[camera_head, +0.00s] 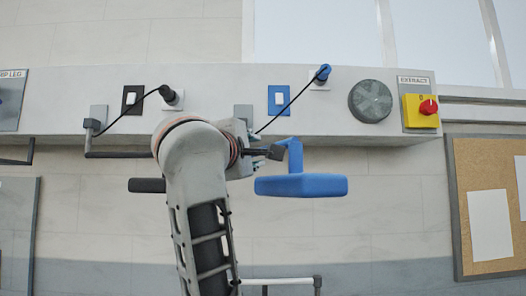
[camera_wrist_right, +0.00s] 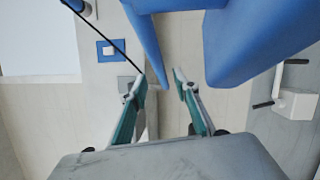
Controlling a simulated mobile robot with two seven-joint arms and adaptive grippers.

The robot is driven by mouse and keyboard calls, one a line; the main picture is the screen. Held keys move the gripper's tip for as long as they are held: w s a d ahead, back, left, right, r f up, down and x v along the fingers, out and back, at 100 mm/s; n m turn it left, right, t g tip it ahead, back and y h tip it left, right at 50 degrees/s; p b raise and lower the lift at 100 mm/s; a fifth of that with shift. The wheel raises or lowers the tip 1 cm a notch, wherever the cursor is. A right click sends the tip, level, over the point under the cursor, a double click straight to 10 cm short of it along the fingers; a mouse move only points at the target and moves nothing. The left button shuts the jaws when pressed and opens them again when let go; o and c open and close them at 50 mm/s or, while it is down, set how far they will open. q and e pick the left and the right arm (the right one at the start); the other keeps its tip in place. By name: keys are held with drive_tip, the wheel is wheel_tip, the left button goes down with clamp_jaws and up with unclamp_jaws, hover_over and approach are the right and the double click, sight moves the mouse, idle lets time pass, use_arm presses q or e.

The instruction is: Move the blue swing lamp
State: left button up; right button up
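The blue swing lamp (camera_head: 301,185) hangs below the wall ledge, right of centre in the head view, with a flat blue head and an upright blue arm (camera_head: 295,153). My right gripper (camera_head: 276,152) reaches up to the lamp arm from the left. In the right wrist view its two fingers (camera_wrist_right: 159,76) are apart, with the thin blue lamp arm (camera_wrist_right: 147,38) extending down between the fingertips. A gap shows on the right finger's side; contact on the left finger's side is unclear. The lamp head (camera_wrist_right: 255,40) fills the upper right there. My left gripper is not in view.
On the ledge (camera_head: 220,75) are a blue switch plate (camera_head: 279,100), a blue plug (camera_head: 322,73) with a black cord, a grey round disc (camera_head: 370,101) and a red button on a yellow box (camera_head: 420,110). Another, dark lamp (camera_head: 147,185) hangs left. A corkboard (camera_head: 466,190) is far right.

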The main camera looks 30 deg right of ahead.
drive_tip(key=p+x, duration=0.1)
drive_tip(key=x, duration=0.4)
drive_tip(key=shift+w+d, duration=0.3)
drive_tip(key=shift+d, duration=0.15)
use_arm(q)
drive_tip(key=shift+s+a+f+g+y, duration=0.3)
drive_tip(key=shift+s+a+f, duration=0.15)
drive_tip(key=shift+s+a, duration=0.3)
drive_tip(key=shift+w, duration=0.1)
use_arm(e)
clamp_jaws()
